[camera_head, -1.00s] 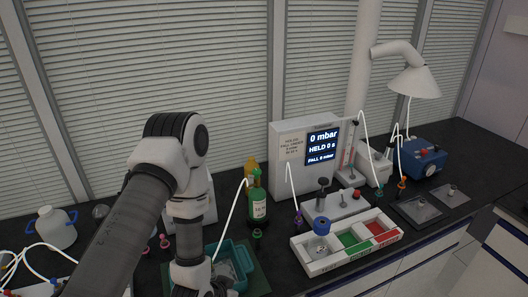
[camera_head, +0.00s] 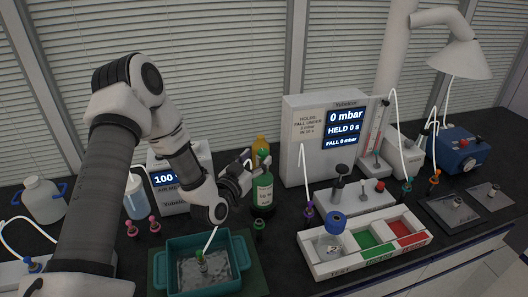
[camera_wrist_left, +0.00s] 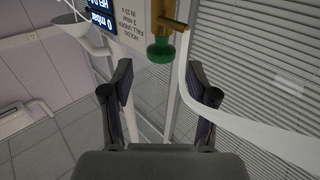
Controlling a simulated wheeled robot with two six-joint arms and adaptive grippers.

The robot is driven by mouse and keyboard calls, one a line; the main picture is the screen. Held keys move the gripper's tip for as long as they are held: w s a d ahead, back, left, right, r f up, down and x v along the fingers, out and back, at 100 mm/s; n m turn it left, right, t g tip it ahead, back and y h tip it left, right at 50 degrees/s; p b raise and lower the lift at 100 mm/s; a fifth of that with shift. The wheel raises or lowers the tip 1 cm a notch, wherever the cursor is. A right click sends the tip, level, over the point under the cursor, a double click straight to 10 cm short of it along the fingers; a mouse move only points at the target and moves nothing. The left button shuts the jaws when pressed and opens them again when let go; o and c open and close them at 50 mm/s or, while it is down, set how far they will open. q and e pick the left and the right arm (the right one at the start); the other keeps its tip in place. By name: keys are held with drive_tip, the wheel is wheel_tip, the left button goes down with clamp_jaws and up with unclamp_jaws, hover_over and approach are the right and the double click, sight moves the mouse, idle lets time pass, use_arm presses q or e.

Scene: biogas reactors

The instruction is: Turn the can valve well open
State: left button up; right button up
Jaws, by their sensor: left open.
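The can (camera_head: 262,192) is a green bottle with a white label, standing upright on the dark bench. Its valve (camera_head: 263,157) on top shows as a green knob. In the left wrist view the green knob (camera_wrist_left: 161,50) sits on a brass fitting (camera_wrist_left: 166,16), beyond the fingertips and roughly in line with the gap. My left gripper (camera_head: 246,163) is just left of the can's top, at valve height. Its two fingers (camera_wrist_left: 165,85) are apart with nothing between them. In the wrist view they look clear of the knob. My right gripper is not in view.
A teal basin (camera_head: 246,252) of water stands in front of the can. A grey unit (camera_head: 305,165) with a display reading 0 mbar stands to the right. A white hose (camera_wrist_left: 245,130) passes close to the knob.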

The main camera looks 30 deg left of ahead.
sight(260, 155)
use_arm(q)
drive_tip(key=w, duration=0.3)
drive_tip(key=w+f, duration=0.1)
drive_tip(key=w, duration=0.1)
drive_tip(key=shift+w+a+p, duration=0.15)
drive_tip(key=shift+a+p, duration=0.15)
drive_tip(key=shift+p, duration=0.05)
drive_tip(key=shift+s+r, duration=0.25)
drive_tip(key=shift+s, duration=0.15)
drive_tip(key=shift+c, duration=0.7)
clamp_jaws()
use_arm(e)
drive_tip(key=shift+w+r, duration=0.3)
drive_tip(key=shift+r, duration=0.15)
